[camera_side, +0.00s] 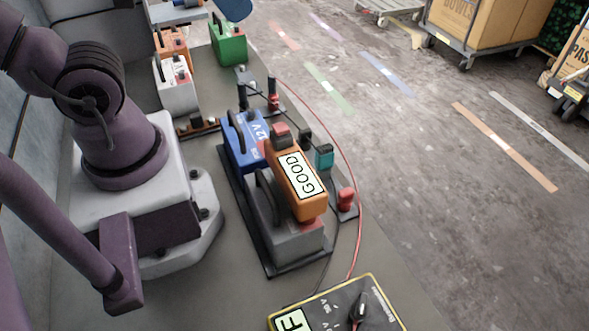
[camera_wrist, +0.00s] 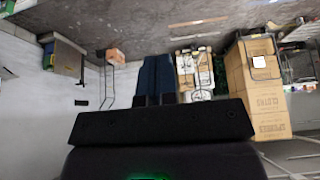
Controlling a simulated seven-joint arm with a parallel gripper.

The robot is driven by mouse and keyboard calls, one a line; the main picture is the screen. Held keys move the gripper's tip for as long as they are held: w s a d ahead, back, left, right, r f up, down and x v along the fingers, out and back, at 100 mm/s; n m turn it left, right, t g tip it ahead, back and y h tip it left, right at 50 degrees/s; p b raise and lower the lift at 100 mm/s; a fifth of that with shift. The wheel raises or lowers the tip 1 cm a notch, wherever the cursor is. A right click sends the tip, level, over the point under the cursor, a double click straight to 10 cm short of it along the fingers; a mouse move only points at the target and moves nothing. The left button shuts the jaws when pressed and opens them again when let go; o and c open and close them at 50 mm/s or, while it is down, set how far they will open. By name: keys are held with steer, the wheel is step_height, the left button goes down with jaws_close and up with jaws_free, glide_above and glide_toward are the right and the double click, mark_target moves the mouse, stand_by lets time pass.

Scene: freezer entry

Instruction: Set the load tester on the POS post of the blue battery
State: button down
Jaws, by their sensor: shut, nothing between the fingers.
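The orange load tester (camera_side: 290,205), its display reading GOOD, rests over the grey battery (camera_side: 285,237). Its far end reaches close to the blue 12V battery (camera_side: 243,150); I cannot tell what it touches there. A red block (camera_side: 280,130) shows at that end, and I cannot tell whether it belongs to the tester or the blue battery. The blue battery's POS post is not clearly visible. In the wrist view, my gripper (camera_wrist: 155,85) has its dark fingers side by side, shut and empty. The tester and batteries are not in that view. My gripper is not clearly visible in the side view.
A yellow-edged multimeter (camera_side: 340,308) lies at the front of the bench, with red and black leads running past the batteries. Red and teal pieces (camera_side: 324,157) stand to the right of them. Green (camera_side: 228,42) and white (camera_side: 175,87) batteries sit behind. Carts with boxes (camera_side: 490,30) stand beyond.

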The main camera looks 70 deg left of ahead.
steer(key=shift+c, duration=1.8)
jaws_free()
steer(key=m+g+y, duration=0.1)
steer(key=m+g, duration=0.5)
steer(key=m, duration=1.2)
glide_toward(294, 164)
steer(key=f, duration=1)
steer(key=shift+s+a, duration=0.15)
steer(key=shift+a, duration=0.25)
